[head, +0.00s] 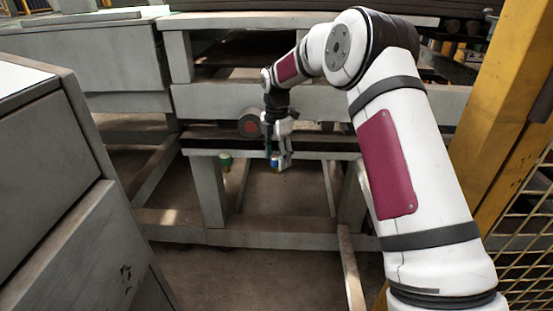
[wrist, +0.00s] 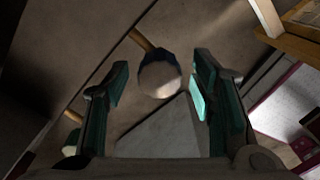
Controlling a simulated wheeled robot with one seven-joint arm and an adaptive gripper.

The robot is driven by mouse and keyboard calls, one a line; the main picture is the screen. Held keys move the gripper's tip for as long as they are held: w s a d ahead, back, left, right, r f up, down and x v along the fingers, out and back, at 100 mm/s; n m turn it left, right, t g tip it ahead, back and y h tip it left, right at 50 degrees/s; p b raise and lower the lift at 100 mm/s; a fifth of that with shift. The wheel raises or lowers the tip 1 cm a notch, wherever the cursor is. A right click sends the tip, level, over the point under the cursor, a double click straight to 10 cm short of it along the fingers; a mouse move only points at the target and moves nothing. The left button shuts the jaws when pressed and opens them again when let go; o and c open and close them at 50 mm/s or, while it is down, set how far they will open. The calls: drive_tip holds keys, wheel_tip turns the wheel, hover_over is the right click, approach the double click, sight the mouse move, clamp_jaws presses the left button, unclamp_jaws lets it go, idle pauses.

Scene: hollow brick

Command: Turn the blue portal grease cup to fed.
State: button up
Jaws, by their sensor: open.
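The blue portal grease cup (wrist: 160,77) is between my gripper's two fingers in the wrist view, with a pale round face, a dark blue rim and a brass stem behind it. Gaps show on both sides, and neither finger visibly touches it. In the head view, my gripper (head: 279,158) points down, open, at the bench's lower rail. A small blue and yellow bit of the cup (head: 275,163) shows there, mostly hidden by the fingers. The cup's turn position and any fed mark cannot be read.
A green cup on a yellow stem (head: 225,160) hangs left of my gripper; a pale green one shows in the wrist view (wrist: 71,140). A red-faced disc (head: 250,124) is close by. Grey cabinets (head: 60,190) stand left, a yellow post (head: 510,95) right.

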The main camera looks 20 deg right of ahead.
drive_tip(key=shift+c, duration=0.2)
drive_tip(key=c, duration=1.1)
